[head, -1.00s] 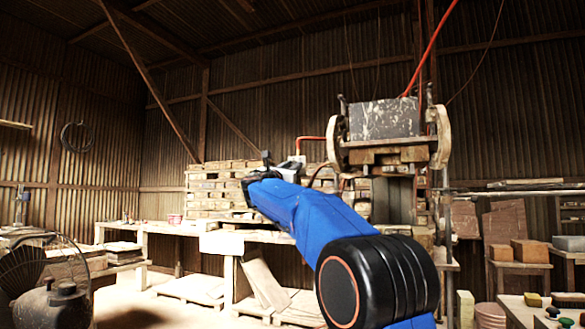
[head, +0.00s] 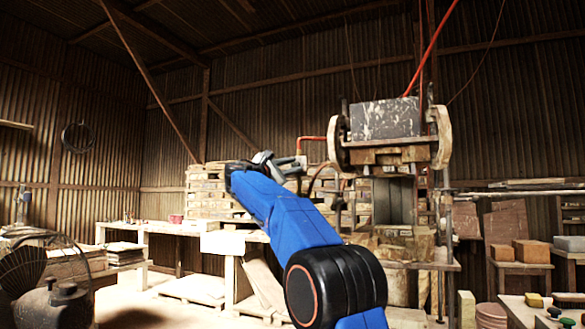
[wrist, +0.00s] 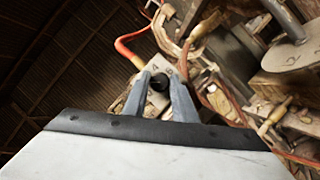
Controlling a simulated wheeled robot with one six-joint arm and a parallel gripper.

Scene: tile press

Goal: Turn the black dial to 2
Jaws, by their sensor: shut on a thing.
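The black dial (wrist: 158,82) is a small round knob on a pale metal plate (wrist: 155,66), at the upper middle of the wrist view. My gripper (wrist: 160,84) has its two grey fingers on either side of the dial and is shut on it. In the head view my gripper (head: 292,164) reaches right towards the press, beside the red pipe. The dial cannot be made out there. Which number the dial points to is too small to read.
The tile press (head: 388,140) stands right of my gripper, with wooden wheels and a grey block. A red pipe (wrist: 130,48) and hoses run close to the plate.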

